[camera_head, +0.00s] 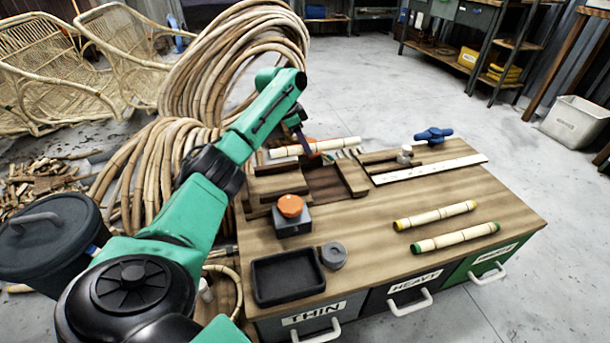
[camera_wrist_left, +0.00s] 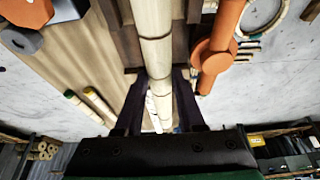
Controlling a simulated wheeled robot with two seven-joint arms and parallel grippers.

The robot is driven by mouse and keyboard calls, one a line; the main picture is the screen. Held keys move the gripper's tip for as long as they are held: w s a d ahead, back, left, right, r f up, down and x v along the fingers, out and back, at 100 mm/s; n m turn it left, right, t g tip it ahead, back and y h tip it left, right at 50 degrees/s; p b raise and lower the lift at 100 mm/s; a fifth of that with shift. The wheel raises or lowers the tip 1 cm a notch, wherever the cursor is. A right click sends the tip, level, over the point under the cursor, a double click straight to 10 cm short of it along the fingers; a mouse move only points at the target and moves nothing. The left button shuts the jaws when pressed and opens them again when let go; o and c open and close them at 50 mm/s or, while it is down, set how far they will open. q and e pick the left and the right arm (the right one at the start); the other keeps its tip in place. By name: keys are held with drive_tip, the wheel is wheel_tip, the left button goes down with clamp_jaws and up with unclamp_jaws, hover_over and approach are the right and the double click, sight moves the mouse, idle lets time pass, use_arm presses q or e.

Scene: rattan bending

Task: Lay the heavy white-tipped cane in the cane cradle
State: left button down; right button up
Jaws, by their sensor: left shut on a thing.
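My left gripper (camera_head: 308,147) is shut on a pale jointed cane (camera_head: 344,144), which lies roughly level across the jaws above the far side of the bench. In the left wrist view the cane (camera_wrist_left: 152,45) runs lengthwise between the two dark fingers (camera_wrist_left: 158,104). I cannot make out its tip colour clearly. Brown wooden blocks around a dark recess, apparently the cane cradle (camera_head: 354,180), stand on the bench just below and in front of the cane. The cane appears above them; contact cannot be told. My right gripper is not in view.
A yellow-tipped cane (camera_head: 435,215) and a green-tipped cane (camera_head: 455,237) lie on the bench's right. A black tray (camera_head: 287,277), an orange-knobbed block (camera_head: 291,208), a white strip (camera_head: 430,168) and a blue-handled tool (camera_head: 433,135) surround the work area. Labelled drawers (camera_head: 407,287) line the front.

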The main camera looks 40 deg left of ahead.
sight(292, 147)
use_arm(q)
wheel_tip(292, 147, down, 10)
drive_tip(key=b, duration=0.3)
drive_tip(key=shift+f+b, duration=0.25)
drive_tip(key=shift+b, duration=0.05)
drive_tip(key=shift+r, duration=0.15)
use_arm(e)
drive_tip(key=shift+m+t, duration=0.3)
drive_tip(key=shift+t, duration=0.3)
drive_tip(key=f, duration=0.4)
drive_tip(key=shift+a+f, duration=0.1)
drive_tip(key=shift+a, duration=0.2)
use_arm(q)
drive_tip(key=c, duration=0.5)
unclamp_jaws()
drive_tip(key=p+v, duration=0.4)
drive_tip(key=v, duration=0.4)
drive_tip(key=shift+r, duration=0.25)
drive_tip(key=p+v, duration=0.1)
drive_tip(key=v, duration=0.2)
drive_tip(key=shift+s+a+r, duration=0.1)
drive_tip(key=shift+r, duration=0.15)
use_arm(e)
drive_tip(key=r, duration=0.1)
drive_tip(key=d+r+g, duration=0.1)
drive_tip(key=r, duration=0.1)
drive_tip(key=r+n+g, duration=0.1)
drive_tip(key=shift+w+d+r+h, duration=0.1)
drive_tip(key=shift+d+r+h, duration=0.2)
